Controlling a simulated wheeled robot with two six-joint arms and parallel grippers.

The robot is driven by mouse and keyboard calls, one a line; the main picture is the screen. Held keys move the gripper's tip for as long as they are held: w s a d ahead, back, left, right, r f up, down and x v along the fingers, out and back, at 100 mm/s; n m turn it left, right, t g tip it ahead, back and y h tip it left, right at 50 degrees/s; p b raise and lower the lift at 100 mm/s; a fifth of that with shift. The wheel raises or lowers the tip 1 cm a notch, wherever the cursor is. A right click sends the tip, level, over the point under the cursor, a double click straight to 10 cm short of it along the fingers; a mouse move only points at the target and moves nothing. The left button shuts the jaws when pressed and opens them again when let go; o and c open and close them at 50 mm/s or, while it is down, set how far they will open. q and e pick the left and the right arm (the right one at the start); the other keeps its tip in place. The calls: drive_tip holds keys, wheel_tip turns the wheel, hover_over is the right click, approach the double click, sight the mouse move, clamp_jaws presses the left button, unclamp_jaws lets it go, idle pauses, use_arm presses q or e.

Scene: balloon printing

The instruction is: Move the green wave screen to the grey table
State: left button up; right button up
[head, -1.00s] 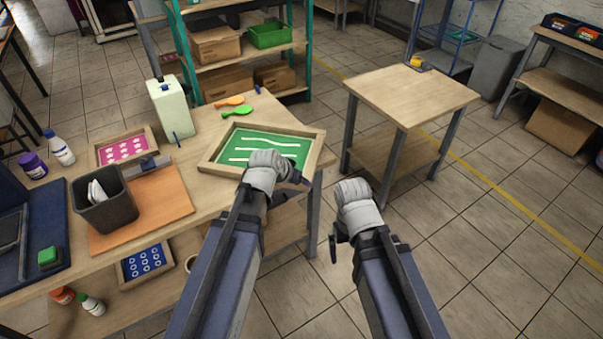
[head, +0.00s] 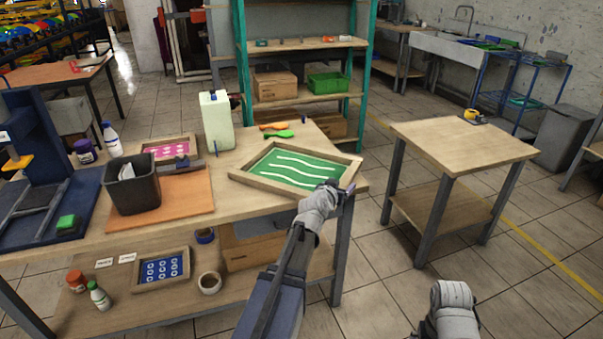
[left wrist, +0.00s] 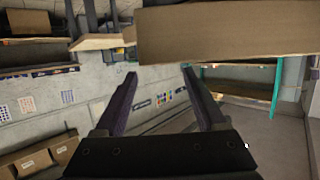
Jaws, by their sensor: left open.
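The green wave screen (head: 297,163), a wooden frame with a green panel and white wavy lines, lies flat at the right end of the long wooden workbench (head: 225,195). My left gripper (head: 346,190) is at the screen's near right corner, by the bench edge. The left wrist view shows its two fingers (left wrist: 160,80) apart with nothing between them. A broad wooden edge (left wrist: 225,32) lies just beyond them. My right arm's wrist (head: 452,300) shows low in the head view, away from the bench. Its jaws are hidden.
A separate wood-topped table with grey legs (head: 465,140) stands to the right, with a small yellow item (head: 473,116) at its back. Floor shows between it and the bench. A pale jug (head: 216,120), a dark bin (head: 132,185) and a pink screen (head: 170,150) stand left.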

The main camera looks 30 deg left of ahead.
sight(346, 179)
use_arm(q)
drive_tip(key=x, duration=0.2)
drive_tip(key=b+x, duration=0.1)
drive_tip(key=x, duration=0.1)
drive_tip(key=b+x, duration=0.1)
drive_tip(key=x, duration=0.2)
drive_tip(key=shift+a+f, duration=0.25)
drive_tip(key=shift+a, duration=0.15)
drive_tip(key=shift+c, duration=0.3)
clamp_jaws()
drive_tip(key=shift+r, duration=0.1)
idle(0.7)
